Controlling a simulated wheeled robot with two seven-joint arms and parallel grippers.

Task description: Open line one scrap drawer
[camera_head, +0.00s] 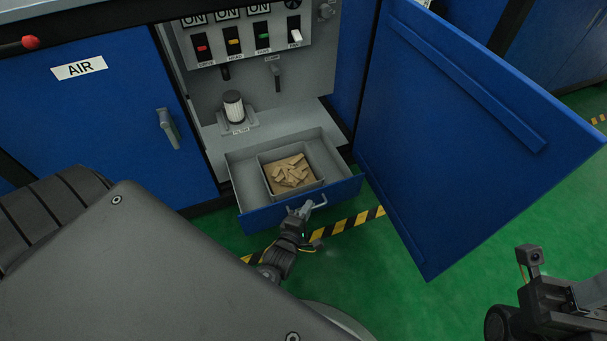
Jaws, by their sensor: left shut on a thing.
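The scrap drawer (245,216) has a blue front and grey walls and stands pulled out from the bottom of the open cabinet. Inside it is a smaller grey bin (319,183) with tan scrap pieces (288,174). My left gripper (303,212) is at the drawer's front, shut on the grey handle (318,204). Its fingertips are small and partly hidden by the wrist. My right arm shows at the lower right, but its fingers cannot be made out.
The blue cabinet door (460,140) stands open at the right. A closed blue door labelled AIR (80,68) is at the left. A filter (234,106) and a switch panel (240,38) are above the drawer. Green floor (400,300) with striped tape (355,220) lies in front.

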